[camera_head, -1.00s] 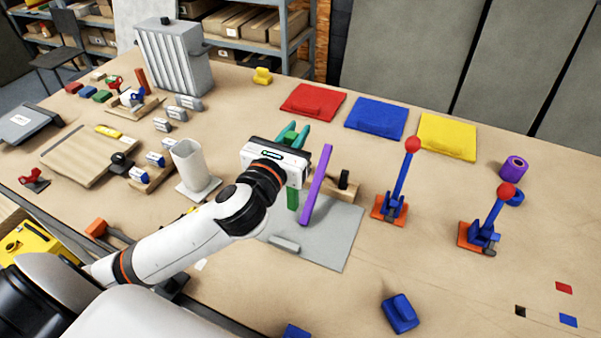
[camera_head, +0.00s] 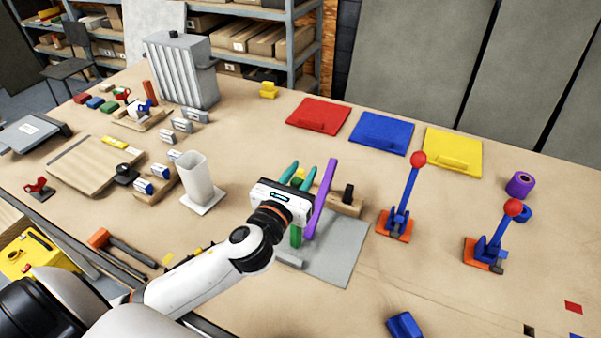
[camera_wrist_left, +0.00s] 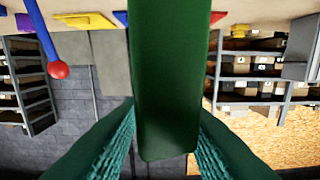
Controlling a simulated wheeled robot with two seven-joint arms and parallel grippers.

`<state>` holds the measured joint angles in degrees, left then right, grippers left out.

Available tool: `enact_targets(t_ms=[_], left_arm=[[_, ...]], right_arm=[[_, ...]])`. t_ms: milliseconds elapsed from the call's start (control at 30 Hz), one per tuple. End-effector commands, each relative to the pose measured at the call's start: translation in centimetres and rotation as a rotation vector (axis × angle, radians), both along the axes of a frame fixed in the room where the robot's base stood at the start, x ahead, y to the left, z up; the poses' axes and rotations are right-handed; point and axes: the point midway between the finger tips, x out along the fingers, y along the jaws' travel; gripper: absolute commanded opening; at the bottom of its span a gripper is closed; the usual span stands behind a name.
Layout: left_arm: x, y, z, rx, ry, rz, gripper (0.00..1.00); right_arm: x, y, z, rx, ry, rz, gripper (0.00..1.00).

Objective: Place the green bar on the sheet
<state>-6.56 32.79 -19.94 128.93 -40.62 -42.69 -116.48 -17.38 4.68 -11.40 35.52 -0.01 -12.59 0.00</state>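My left gripper (camera_head: 301,169) points away from me over the bench, with teal fingers. In the left wrist view its fingers (camera_wrist_left: 160,135) close on both sides of the green bar (camera_wrist_left: 170,70). In the head view the lower part of the green bar (camera_head: 296,237) shows below the gripper body, roughly upright, over the grey sheet (camera_head: 345,262). I cannot tell whether its lower end touches the sheet. A purple bar (camera_head: 321,200) stands tilted just right of the gripper. My right gripper is not in view.
A white open container (camera_head: 196,182) stands left. Two blue levers with red knobs (camera_head: 405,200) (camera_head: 497,235) stand right. Red (camera_head: 318,115), blue (camera_head: 381,132) and yellow (camera_head: 453,152) panels lie at the back.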

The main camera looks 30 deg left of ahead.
Motion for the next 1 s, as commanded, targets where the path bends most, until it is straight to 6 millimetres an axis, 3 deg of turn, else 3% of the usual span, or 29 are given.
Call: enact_targets(t_ms=[467,733,1000], left_arm=[[-0.6,0.0,0.2,0.001,0.002,0.0,0.41],[-6.3,-0.4,-0.1,0.0,0.004,-0.003,0.41],[-10.5,-0.6,0.7,-0.002,0.004,0.003,0.41]], right_arm=[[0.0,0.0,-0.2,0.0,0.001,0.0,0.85],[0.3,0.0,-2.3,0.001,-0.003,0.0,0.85],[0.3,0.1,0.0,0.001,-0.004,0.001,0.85]])
